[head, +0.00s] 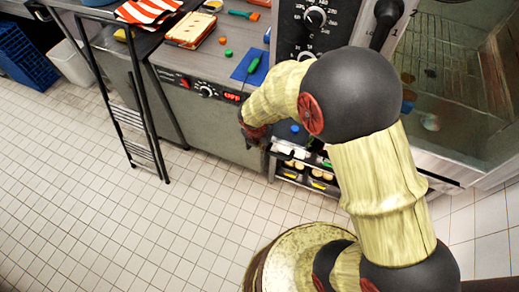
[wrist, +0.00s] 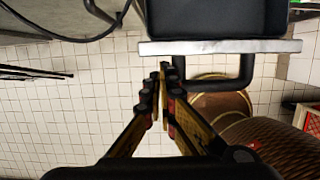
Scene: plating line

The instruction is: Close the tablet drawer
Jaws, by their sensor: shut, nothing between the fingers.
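In the wrist view, a drawer front (wrist: 225,47) shows as a pale strip with a black bar handle (wrist: 215,86). A black box-like interior (wrist: 218,18) lies behind it, so the drawer looks pulled out. I cannot read a label that names it the tablet drawer. My gripper (wrist: 163,70) is shut and empty, its fingertips beside the left end of the handle. I cannot tell whether they touch it. In the head view, my arm hides most of the gripper, and drawers (head: 302,168) holding small items show below the oven.
A counter (head: 195,62) with a red-rimmed tray (head: 190,30), a blue mat (head: 250,66) and small items stands at the upper left. A blue crate (head: 25,60) is far left. The tiled floor (head: 110,225) is clear.

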